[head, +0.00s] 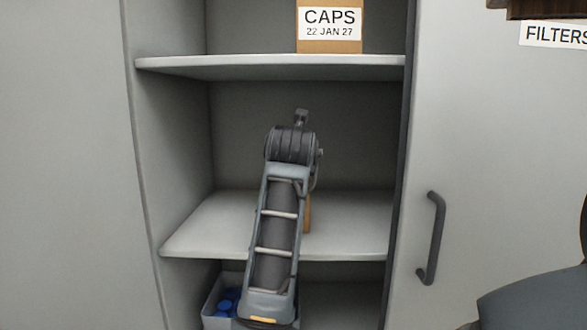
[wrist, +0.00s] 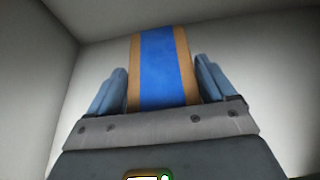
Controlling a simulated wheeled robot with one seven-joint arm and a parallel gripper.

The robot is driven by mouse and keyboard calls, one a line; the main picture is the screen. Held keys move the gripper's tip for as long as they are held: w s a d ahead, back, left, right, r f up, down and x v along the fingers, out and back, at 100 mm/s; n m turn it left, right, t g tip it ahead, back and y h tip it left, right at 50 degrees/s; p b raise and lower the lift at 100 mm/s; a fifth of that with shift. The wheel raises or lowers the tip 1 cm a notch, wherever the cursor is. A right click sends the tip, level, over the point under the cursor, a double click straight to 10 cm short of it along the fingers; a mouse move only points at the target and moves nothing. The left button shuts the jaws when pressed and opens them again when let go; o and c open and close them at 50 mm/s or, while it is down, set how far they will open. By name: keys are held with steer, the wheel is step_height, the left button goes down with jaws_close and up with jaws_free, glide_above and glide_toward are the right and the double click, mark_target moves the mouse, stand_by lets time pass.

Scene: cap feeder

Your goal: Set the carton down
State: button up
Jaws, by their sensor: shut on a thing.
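A cardboard-brown carton with a wide blue stripe (wrist: 160,68) stands between the two blue-grey fingers of my gripper (wrist: 158,88) in the wrist view. The fingers are shut on its sides. In the head view only a thin brown strip of the carton (head: 307,213) shows to the right of my arm, over the middle shelf (head: 350,225). My arm hides the rest of it and my gripper there. I cannot tell whether the carton's underside touches the shelf.
A carton labelled CAPS, 22 JAN 27 (head: 330,45) stands on the upper shelf (head: 270,67). A grey bin (head: 213,318) with blue caps is below the middle shelf. A cabinet door with a dark handle (head: 432,238) is at right. The middle shelf has bare room on both sides.

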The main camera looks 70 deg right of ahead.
steer(key=shift+f, duration=0.15)
steer(key=o, duration=1.6)
steer(key=shift+r, duration=0.3)
steer(key=b+v, duration=0.1)
steer(key=v, duration=1.1)
steer(key=shift+w, duration=0.1)
